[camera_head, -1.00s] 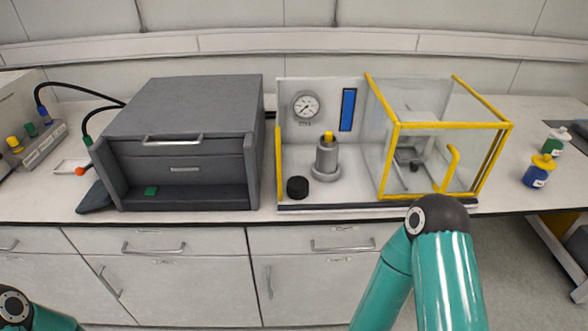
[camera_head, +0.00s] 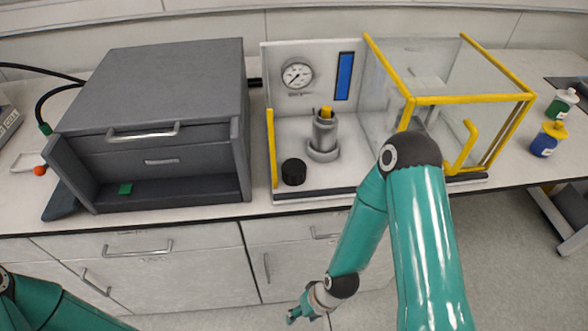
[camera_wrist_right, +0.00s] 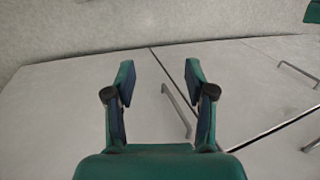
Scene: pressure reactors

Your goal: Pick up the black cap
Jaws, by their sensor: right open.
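The black cap (camera_head: 294,171) sits upright on the white base of the reactor station, left of the grey metal reactor (camera_head: 323,134) with its yellow top. My right gripper (camera_head: 292,317) is low in front of the cabinet fronts, well below the counter edge and apart from the cap. In the right wrist view its two fingers (camera_wrist_right: 158,82) are spread with nothing between them, facing cabinet doors. The cap is not in the wrist view. My left arm shows at the lower left of the head view, but its gripper is out of view.
A yellow-framed clear enclosure (camera_head: 468,100) stands right of the reactor. A grey cabinet (camera_head: 165,95) with drawers stands to the left. A yellow post (camera_head: 272,149) rises just left of the cap. Blue (camera_head: 547,139) and green (camera_head: 562,102) bottles stand far right.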

